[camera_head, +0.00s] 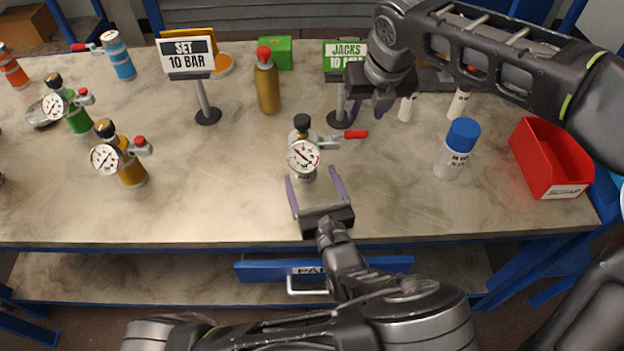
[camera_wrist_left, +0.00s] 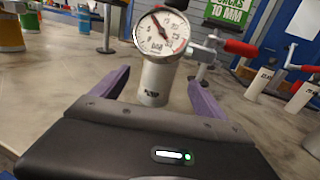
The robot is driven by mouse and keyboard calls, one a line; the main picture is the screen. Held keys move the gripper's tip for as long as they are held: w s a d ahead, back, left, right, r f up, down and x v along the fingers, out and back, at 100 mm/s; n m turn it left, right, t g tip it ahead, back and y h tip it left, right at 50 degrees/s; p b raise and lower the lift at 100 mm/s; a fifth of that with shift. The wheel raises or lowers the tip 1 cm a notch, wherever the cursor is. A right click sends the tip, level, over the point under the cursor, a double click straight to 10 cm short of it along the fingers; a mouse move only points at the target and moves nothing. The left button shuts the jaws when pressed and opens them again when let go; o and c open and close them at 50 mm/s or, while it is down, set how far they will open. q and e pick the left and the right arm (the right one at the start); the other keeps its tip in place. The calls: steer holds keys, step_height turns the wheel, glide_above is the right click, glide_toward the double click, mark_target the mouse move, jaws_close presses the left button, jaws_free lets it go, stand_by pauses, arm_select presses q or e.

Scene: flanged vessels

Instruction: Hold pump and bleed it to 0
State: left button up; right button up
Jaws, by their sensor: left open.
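The pump is a grey cylinder with a black top knob, a round white gauge (camera_head: 303,155) and a red-tipped lever (camera_head: 356,134) pointing right. It stands upright on the table. In the left wrist view its body (camera_wrist_left: 156,82) is labelled, and the gauge (camera_wrist_left: 161,32) has its needle toward the upper left; the exact reading is too small to tell. The red lever (camera_wrist_left: 241,47) shows there too. My left gripper (camera_head: 313,178) is open, its purple fingers in front of the pump and either side of it, not closed on it. My right gripper (camera_head: 367,108) is open and empty, above the table behind the lever.
A green "JACKS" sign (camera_head: 345,56) stands by my right gripper. A blue-capped bottle (camera_head: 456,150) and red bin (camera_head: 548,160) are at right. A brass bottle (camera_head: 267,82) is behind the pump. Yellow (camera_head: 131,170) and green (camera_head: 78,118) gauged pumps stand left. The table front-left is clear.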

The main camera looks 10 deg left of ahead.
arm_select(q)
steer(key=shift+x, duration=3.85)
jaws_close()
